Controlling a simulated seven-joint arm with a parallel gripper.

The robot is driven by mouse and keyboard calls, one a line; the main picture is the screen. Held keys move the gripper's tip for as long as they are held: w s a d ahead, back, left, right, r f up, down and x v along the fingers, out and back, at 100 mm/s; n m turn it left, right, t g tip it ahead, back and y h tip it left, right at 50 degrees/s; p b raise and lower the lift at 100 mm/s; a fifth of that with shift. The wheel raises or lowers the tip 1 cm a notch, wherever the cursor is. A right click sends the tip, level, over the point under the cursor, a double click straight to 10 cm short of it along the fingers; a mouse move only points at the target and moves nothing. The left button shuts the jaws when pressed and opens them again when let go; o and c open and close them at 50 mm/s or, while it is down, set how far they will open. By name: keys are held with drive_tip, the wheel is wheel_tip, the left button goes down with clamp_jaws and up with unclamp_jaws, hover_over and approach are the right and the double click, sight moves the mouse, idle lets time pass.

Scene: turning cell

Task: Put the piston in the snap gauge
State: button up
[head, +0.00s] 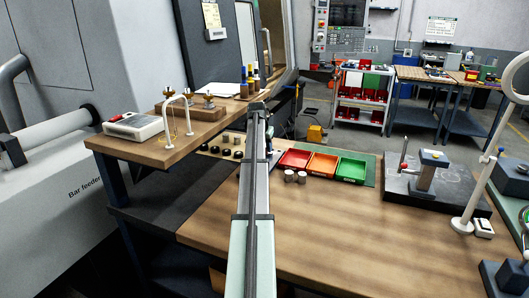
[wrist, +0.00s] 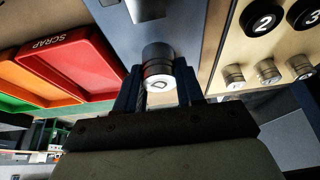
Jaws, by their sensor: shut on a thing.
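In the wrist view my gripper (wrist: 158,88) is shut on a piston (wrist: 158,66), a short metal cylinder with a dark band and a pale marked end face. The piston sits between the two dark fingers. In the head view my arm hides the gripper, the held piston and most of this spot.
A red SCRAP tray (wrist: 75,58) lies left in the wrist view, with orange (head: 322,164) and green (head: 352,169) trays alongside in the head view. A beige board (wrist: 222,112) with numbered black discs and several small cylinders is right. Two cylinders (head: 290,176) stand near the trays.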

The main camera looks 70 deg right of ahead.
drive_tip(key=shift+f, duration=1.15)
drive_tip(key=shift+f, duration=0.15)
drive_tip(key=o, duration=1.1)
drive_tip(key=v, duration=1.2)
